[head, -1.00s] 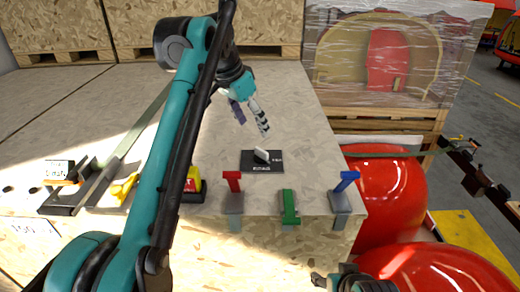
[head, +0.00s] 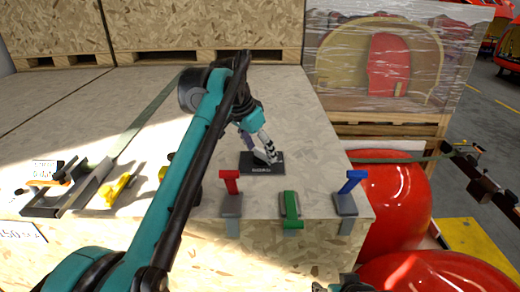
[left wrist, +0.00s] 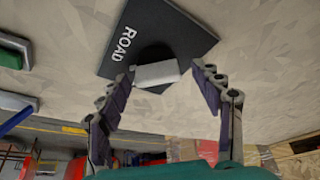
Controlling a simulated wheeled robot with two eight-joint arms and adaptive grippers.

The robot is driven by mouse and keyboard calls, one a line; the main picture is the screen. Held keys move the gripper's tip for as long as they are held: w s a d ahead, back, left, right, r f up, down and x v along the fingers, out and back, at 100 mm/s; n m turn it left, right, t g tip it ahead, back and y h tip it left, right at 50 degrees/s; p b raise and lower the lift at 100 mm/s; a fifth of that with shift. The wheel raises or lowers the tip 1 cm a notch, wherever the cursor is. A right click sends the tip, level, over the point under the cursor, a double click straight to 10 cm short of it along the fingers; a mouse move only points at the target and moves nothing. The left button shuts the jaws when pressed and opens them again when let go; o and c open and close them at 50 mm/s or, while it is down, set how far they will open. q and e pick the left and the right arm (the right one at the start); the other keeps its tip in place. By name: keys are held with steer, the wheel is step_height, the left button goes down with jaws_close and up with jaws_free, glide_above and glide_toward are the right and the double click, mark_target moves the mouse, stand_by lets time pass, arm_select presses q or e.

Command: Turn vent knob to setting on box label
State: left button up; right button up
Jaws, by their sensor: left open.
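A dark vent plate (head: 262,171) lies on the large wooden box top, with a pale bar-shaped knob (left wrist: 157,74) at its middle. The word ROAD shows beside the knob in the left wrist view; other plate lettering is too small or hidden. My left gripper (head: 267,152) is open over the plate. In the left wrist view its fingers (left wrist: 165,82) stand on either side of the knob, with gaps visible. A white label (head: 45,170) with unclear writing is at the left. A part of my right gripper (head: 340,286) shows at the bottom edge, its fingers unclear.
Red (head: 231,188), green (head: 290,205) and blue (head: 350,187) clamps line the box's front edge. A metal square and yellow clamps (head: 118,190) lie at left. Large red nosecones (head: 395,205) stand at right. The box top behind the plate is clear.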

arm_select(q)
steer(key=shift+s, duration=0.3)
steer(key=c, duration=1.2)
steer(key=shift+o, duration=0.2)
steer(key=n+t+y+p, duration=0.1)
steer(key=n, duration=0.2)
steer(key=shift+d+r+n, duration=0.1)
steer(key=shift+d+n, duration=0.05)
steer(key=shift+n, duration=0.25)
steer(key=shift+d+n+y+p, duration=0.1)
steer(key=shift+n+y+p, duration=0.95)
steer(key=shift+n, duration=1.55)
